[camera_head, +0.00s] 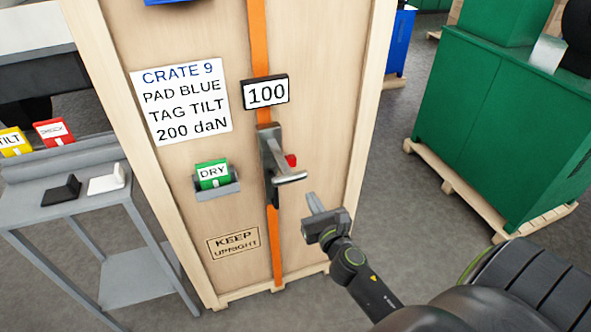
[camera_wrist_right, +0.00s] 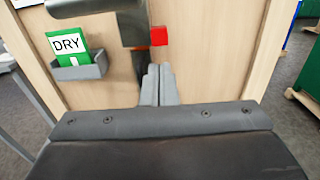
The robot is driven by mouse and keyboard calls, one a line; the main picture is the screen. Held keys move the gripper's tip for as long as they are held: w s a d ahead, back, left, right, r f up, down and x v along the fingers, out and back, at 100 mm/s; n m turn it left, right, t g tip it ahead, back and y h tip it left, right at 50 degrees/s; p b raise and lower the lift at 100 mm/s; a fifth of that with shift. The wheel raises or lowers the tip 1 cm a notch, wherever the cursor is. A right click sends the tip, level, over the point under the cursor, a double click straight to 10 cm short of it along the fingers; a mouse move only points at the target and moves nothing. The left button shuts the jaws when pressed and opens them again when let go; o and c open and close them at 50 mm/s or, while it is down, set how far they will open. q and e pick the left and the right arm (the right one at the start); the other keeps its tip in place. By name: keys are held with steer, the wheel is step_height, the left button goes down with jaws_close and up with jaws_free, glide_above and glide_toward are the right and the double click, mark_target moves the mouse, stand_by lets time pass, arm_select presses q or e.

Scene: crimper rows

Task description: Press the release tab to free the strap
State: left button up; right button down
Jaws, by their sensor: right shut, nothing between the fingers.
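An orange strap (camera_head: 259,45) runs down the front of a wooden crate (camera_head: 322,110) and passes through a grey metal ratchet (camera_head: 270,150). A small red tab (camera_head: 291,160) sticks out at the ratchet's right side, above its handle (camera_head: 291,178). The red tab also shows in the right wrist view (camera_wrist_right: 159,36). My right gripper (camera_head: 314,203) is shut and empty, below and to the right of the handle and apart from it. In the wrist view its fingertips (camera_wrist_right: 160,72) are together, below the red tab. My left gripper is not in view.
A green DRY tag (camera_head: 213,174) stands in a grey holder (camera_head: 216,191) on the crate. A grey side table (camera_head: 90,205) is at left. A green cabinet (camera_head: 500,120) on a pallet is at right.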

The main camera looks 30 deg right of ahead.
glide_toward(292, 163)
steer(key=x, duration=0.5)
steer(key=shift+w+d, duration=0.1)
steer(key=shift+w, duration=0.05)
steer(key=shift+x, duration=0.8)
